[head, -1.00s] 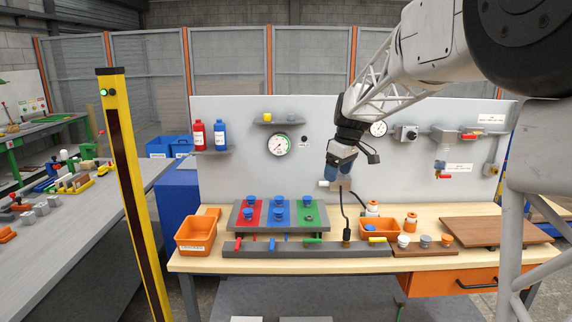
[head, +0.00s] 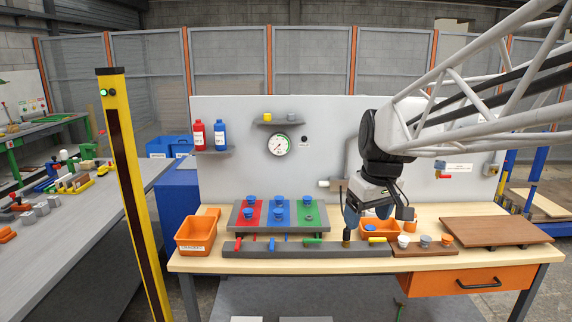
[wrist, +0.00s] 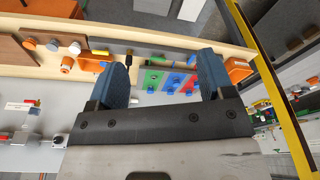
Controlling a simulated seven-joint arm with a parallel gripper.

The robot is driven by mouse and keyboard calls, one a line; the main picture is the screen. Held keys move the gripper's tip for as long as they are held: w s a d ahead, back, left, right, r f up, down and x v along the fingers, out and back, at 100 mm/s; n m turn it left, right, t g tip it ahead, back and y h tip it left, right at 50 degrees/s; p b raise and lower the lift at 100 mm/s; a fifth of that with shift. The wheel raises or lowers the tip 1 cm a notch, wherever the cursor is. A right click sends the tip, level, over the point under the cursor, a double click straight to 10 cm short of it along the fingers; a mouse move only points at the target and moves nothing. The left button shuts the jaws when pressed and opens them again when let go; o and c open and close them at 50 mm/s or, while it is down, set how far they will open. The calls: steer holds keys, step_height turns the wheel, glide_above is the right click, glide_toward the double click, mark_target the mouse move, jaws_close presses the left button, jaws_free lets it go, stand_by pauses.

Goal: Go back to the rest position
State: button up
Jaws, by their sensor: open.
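My gripper (head: 368,214) hangs over the right-hand part of the workbench, in front of the grey back panel. Its two blue fingers are apart, with nothing seen between them. In the wrist view my gripper (wrist: 164,72) also shows spread and empty. The board (head: 279,216) with red, blue and green fields lies to its left and carries several blue knobs. The board also shows between the fingers in the wrist view (wrist: 166,80), farther off.
An orange bin (head: 196,234) stands at the bench's left. A small orange bin (head: 374,231) lies below my gripper. A brown board (head: 496,231) lies at the right. A grey rail (head: 290,251) runs along the front edge. A yellow post (head: 133,190) stands left.

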steer(key=s+f+m, duration=0.2)
steer(key=s+f, duration=0.2)
steer(key=s, duration=0.7)
steer(key=s+d+f+m, duration=0.1)
steer(key=s+f, duration=0.3)
steer(key=s, duration=0.7)
steer(key=shift+s+d+f+m+t+h, duration=0.2)
steer(key=shift+s+f+m+t+h, duration=0.15)
steer(key=shift+m, duration=0.55)
